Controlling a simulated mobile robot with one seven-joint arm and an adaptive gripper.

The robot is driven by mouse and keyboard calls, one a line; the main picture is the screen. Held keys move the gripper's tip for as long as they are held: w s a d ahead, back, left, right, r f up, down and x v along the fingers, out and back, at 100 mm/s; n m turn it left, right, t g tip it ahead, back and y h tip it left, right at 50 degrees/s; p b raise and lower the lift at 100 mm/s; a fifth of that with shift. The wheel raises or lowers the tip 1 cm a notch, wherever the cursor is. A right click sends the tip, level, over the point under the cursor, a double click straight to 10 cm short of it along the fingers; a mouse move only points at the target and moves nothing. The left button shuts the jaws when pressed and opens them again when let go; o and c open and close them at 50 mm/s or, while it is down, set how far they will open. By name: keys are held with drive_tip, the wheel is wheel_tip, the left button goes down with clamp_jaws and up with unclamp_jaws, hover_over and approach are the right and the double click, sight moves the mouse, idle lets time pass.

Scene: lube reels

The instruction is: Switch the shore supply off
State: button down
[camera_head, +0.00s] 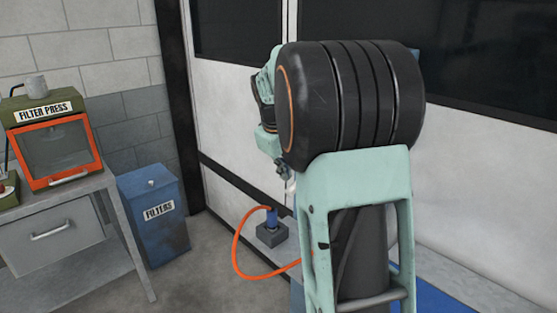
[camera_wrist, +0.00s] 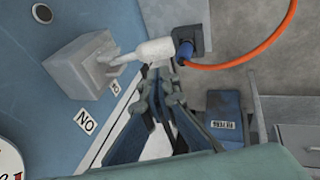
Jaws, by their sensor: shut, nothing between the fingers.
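In the wrist view, a pale grey switch box (camera_wrist: 78,68) stands on a blue panel at the upper left. A lever with a thick white grip (camera_wrist: 152,50) sticks out from it to the right. A label (camera_wrist: 87,122) near the box seems to read ON upside down; a smaller label (camera_wrist: 115,88) is unreadable. My gripper (camera_wrist: 160,76) is shut and empty, its tips just below the white grip; I cannot tell whether they touch it. In the head view my arm hides the switch and my fingers.
A blue plug (camera_head: 271,218) with an orange cable (camera_head: 236,245) stands in a dark floor block (camera_head: 272,235). A blue filters bin (camera_head: 155,220) and a bench (camera_head: 60,240) with a filter press (camera_head: 52,150) stand left. Bare floor lies between bin and plug.

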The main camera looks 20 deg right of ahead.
drive_tip(key=shift+s+d+f, duration=0.25)
drive_tip(key=shift+d+f, duration=0.05)
drive_tip(key=shift+f, duration=0.2)
